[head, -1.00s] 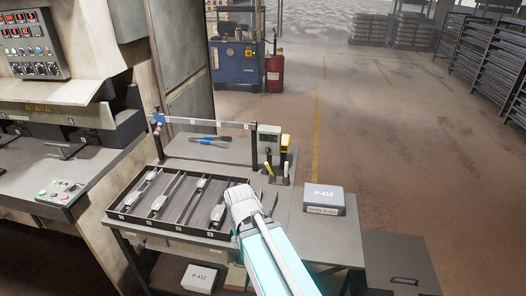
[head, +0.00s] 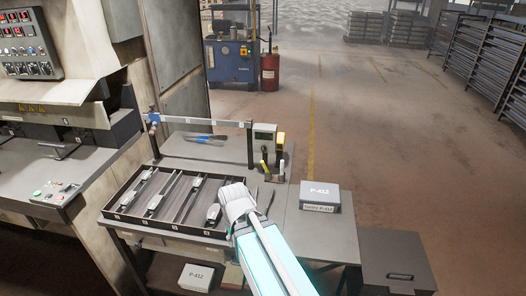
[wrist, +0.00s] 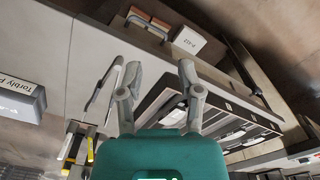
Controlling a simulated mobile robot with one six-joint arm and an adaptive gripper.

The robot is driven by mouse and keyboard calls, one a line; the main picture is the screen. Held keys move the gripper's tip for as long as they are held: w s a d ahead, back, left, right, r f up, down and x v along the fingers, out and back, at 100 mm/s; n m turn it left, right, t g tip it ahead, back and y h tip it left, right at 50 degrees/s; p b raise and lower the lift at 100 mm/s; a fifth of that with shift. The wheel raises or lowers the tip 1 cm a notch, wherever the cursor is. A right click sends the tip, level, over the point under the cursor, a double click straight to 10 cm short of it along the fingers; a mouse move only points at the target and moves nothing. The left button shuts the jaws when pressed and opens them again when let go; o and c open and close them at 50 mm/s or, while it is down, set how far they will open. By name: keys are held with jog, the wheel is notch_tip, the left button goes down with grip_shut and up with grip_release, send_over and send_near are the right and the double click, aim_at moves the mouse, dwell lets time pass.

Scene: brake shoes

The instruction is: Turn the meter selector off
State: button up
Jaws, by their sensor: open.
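A small grey box with a dark display (head: 264,135), which looks like the meter, stands at the back right of the grey bench. Its selector is too small to make out. A yellow object sits just to its right. My gripper's end (head: 238,200) is at the right end of the parts tray, in front of the meter and apart from it; its fingers cannot be made out in the head view. In the wrist view my gripper (wrist: 159,68) has its two fingers spread apart with nothing between them. I cannot identify the meter in the wrist view.
A black-rimmed tray (head: 108,214) of metal parts lies left of my gripper. Upright tool handles (head: 274,171) stand in front of the meter. A black post (head: 250,147) with a rail stands beside it.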

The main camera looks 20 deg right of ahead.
jog(key=w+a+r+m+t+y+b, duration=0.1)
jog(key=w+m+t+y+b, duration=0.1)
jog(key=w+m+t+b, duration=0.75)
jog(key=w+r+m+t+y, duration=0.2)
jog(key=w+m+t+y, duration=0.3)
jog(key=w, duration=1)
jog(key=m+h+b, duration=0.8)
jog(key=m+h, duration=0.9)
jog(key=m, duration=1)
send_near(263, 149)
jog(key=v, duration=0.4)
jog(key=shift+f+t, duration=0.25)
jog(key=shift+f, duration=0.1)
jog(key=shift+d, duration=0.1)
jog(key=x, duration=1.3)
jog(key=shift+w+d, duration=0.15)
jog(key=shift+w, duration=0.15)
jog(key=shift+c, duration=0.3)
